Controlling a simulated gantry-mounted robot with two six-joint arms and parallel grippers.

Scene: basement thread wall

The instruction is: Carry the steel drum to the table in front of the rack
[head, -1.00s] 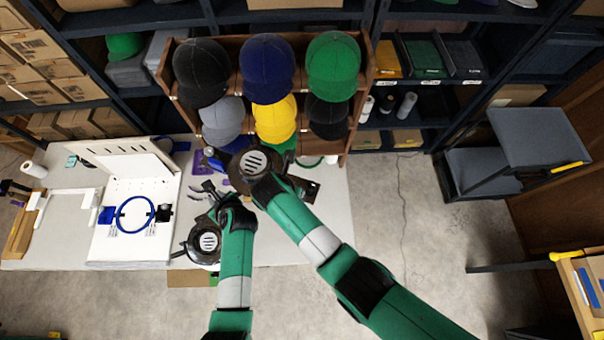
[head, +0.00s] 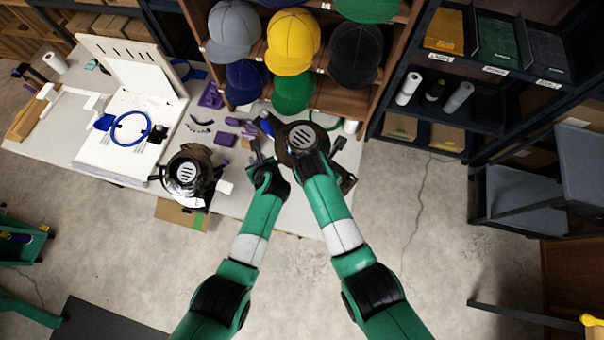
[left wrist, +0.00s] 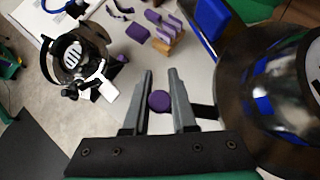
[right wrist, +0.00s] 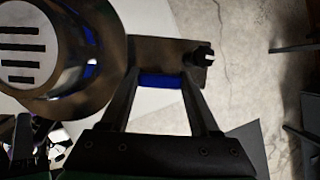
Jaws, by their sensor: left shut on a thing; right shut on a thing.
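The steel drum (head: 302,135), dark and round with a pale slotted disc on top, is between my two grippers, over the white table (head: 225,200). It fills the right of the left wrist view (left wrist: 265,75) and the upper left of the right wrist view (right wrist: 85,95). My left gripper (left wrist: 160,75) is shut on a dark bar at the drum's side. My right gripper (right wrist: 160,75) is shut on a dark bracket on its other side. The drum's underside is hidden, so I cannot tell whether it touches the table. The brown rack (head: 385,60) of caps stands just behind.
A similar dark round pot (head: 188,172) is by the table's front edge, left of the drum. Purple pieces (head: 222,140) and small tools lie between them. A white board with a blue hoop (head: 131,127) is farther left. Dark shelving (head: 440,105) stands right; floor is open front right.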

